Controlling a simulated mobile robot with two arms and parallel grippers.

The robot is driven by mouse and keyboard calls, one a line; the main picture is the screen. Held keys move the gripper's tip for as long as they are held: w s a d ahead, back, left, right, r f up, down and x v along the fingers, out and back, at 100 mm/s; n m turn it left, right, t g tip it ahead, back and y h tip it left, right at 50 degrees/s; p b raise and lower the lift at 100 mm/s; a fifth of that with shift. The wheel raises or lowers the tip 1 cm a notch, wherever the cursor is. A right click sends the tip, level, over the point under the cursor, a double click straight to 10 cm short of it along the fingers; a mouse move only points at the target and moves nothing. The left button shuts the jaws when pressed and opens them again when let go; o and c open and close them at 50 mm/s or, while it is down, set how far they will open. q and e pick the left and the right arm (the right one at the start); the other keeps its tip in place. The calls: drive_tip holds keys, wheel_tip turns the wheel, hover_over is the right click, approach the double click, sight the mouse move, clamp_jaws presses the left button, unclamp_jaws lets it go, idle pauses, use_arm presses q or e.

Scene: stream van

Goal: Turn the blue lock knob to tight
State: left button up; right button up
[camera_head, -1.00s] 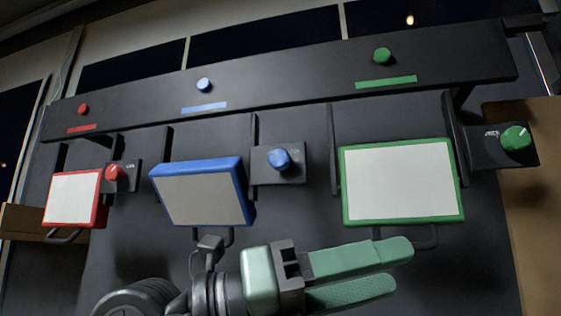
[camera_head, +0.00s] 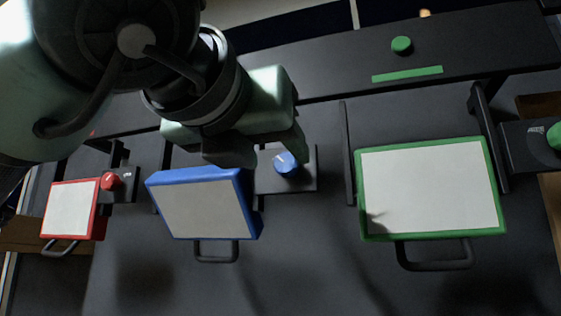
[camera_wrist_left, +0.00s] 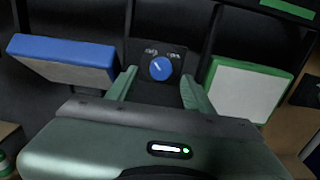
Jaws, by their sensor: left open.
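The blue lock knob (camera_head: 286,163) sits on a small dark plate (camera_head: 306,180) right of the blue-framed panel (camera_head: 203,204). In the left wrist view the knob (camera_wrist_left: 160,68) carries a white line slanting to the upper left, between two small labels too blurred to read. My left gripper (camera_head: 262,152) comes down from the upper left, its fingers near the knob. In the wrist view its open fingers (camera_wrist_left: 157,90) stand to either side of the knob, apart from it, with nothing between them. My right gripper is not in view.
A red knob (camera_head: 110,181) and red-framed panel (camera_head: 70,209) are at the left. A green-framed panel (camera_head: 430,190) and green knob (camera_head: 554,136) are at the right. A shelf (camera_head: 470,55) with a green button (camera_head: 401,45) runs above. Dark upright dividers (camera_head: 348,150) flank the plate.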

sight(287, 164)
use_arm(q)
drive_tip(key=shift+p+x, duration=0.35)
drive_tip(key=shift+x, duration=1.05)
clamp_jaws()
